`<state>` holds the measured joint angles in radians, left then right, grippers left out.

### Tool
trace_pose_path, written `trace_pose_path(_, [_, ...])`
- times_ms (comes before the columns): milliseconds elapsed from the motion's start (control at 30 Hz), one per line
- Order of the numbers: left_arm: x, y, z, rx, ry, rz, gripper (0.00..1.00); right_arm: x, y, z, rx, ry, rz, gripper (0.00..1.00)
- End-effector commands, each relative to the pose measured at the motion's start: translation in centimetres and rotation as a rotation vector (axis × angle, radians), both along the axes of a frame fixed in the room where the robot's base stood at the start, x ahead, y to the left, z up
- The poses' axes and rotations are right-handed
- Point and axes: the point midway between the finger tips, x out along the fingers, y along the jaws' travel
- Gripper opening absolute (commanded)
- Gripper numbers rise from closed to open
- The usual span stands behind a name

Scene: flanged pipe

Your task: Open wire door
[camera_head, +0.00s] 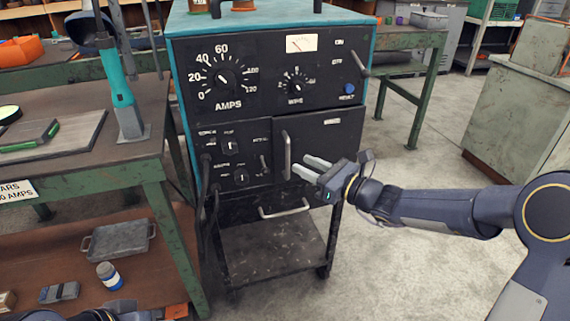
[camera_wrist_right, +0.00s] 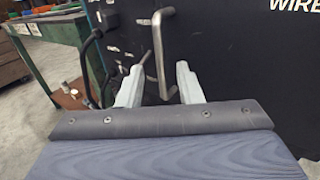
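The wire door (camera_head: 322,141) is a dark panel at the lower right of the welding machine's front, and it looks closed. Its upright metal handle (camera_head: 287,155) is on the door's left side. My right gripper (camera_head: 305,167) is open, with its pale fingers pointing at the handle from the right. In the right wrist view the handle (camera_wrist_right: 157,55) stands between and ahead of the two spread fingers (camera_wrist_right: 158,85); I cannot tell whether they touch it. The door (camera_wrist_right: 240,70) fills the right of that view. Of my left arm, only a dark part shows at the bottom left of the head view; its fingers are not visible.
The teal welding machine (camera_head: 267,20) stands on a cart with a low shelf (camera_head: 270,252). A green workbench (camera_head: 155,172) stands close on the left, with a torch (camera_head: 122,95) on it. Cables hang at the machine's left. Open floor (camera_head: 400,262) lies to the right.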

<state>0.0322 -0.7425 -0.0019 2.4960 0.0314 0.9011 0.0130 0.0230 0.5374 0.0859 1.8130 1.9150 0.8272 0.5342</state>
Motion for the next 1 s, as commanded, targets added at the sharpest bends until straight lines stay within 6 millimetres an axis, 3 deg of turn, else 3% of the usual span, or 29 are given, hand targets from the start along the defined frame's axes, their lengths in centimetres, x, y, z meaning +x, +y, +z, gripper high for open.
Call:
trace_pose_path(100, [0.0, 0.0, -0.4, 0.000, 0.000, 0.000, 0.00, 1.2, 1.8, -0.1, -0.001, -0.001, 0.004, 0.32])
trace_pose_path(300, [0.0, 0.0, -0.5, 0.000, 0.000, 0.000, 0.00, 2.7, 3.5, -0.1, -0.001, -0.002, 0.002, 0.32])
trace_pose_path(633, [0.0, 0.0, -0.6, 0.000, 0.000, 0.000, 0.00, 3.0, 3.8, 0.0, -0.003, 0.000, 0.000, 0.32])
trace_pose_path(900, [0.0, 0.0, -0.6, 0.000, 0.000, 0.000, 0.00, 3.0, 3.8, 0.0, -0.003, -0.001, 0.001, 0.00])
trace_pose_path(1000, [0.0, 0.0, -0.6, 0.000, 0.000, 0.000, 0.00, 3.0, 3.8, 0.0, -0.003, -0.001, 0.000, 0.00])
